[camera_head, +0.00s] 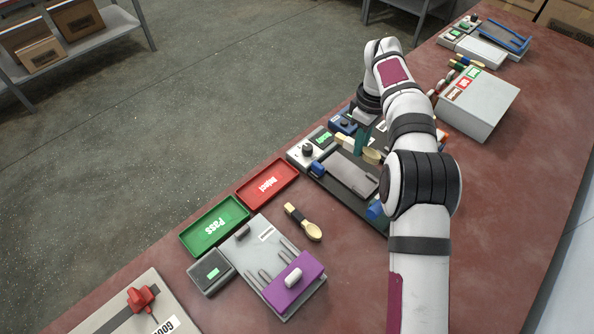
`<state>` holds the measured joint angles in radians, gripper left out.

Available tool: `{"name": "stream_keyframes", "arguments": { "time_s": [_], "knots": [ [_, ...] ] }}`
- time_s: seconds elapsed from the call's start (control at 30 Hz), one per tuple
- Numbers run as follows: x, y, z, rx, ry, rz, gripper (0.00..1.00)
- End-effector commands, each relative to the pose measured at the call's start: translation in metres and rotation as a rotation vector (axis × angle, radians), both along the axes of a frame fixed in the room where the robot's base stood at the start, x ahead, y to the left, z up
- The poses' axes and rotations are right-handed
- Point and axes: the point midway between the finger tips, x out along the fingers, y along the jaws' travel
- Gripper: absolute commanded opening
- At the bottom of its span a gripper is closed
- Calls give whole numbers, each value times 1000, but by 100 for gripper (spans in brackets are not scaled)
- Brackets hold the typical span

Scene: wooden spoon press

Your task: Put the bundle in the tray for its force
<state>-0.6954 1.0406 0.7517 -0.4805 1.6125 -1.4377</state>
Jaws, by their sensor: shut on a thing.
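My gripper (361,143) is shut on a pale wooden spoon bundle (373,156); one pale end (343,142) sticks out to the left of the fingers. It is over the dark-based fixture with a grey plate (350,176) and blue knobs; I cannot tell whether the bundle touches it. A second spoon bundle (308,228) with a dark band lies on the table in front of the fixture. The green Pass tray (186,240) and the red Reject tray (243,194) lie side by side at the table's left edge, and both look empty.
A grey fixture with a purple block (293,284) and a small display box (211,272) stand near the Pass tray. A board with a red clamp (142,298) is at bottom left. A pale box (478,103) stands beyond my arm. The right side of the table is clear.

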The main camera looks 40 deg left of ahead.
Motion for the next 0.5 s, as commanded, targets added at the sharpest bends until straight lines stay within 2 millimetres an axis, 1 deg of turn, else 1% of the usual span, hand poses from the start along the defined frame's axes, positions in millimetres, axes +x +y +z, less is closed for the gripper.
{"name": "stream_keyframes", "arguments": {
  "time_s": [0.07,0.17,0.2,0.27,0.3,0.4,0.5],
  "knots": [
    [-10,7,0,-1,0,144,0],
    [-28,19,-1,0,1,427,0],
    [-36,25,-1,1,1,555,0],
    [-49,32,-2,0,2,757,0],
    [-58,37,-2,2,1,891,0],
    [-78,46,-3,3,2,1193,0],
    [-91,51,-4,4,2,1394,0]
  ]
}}
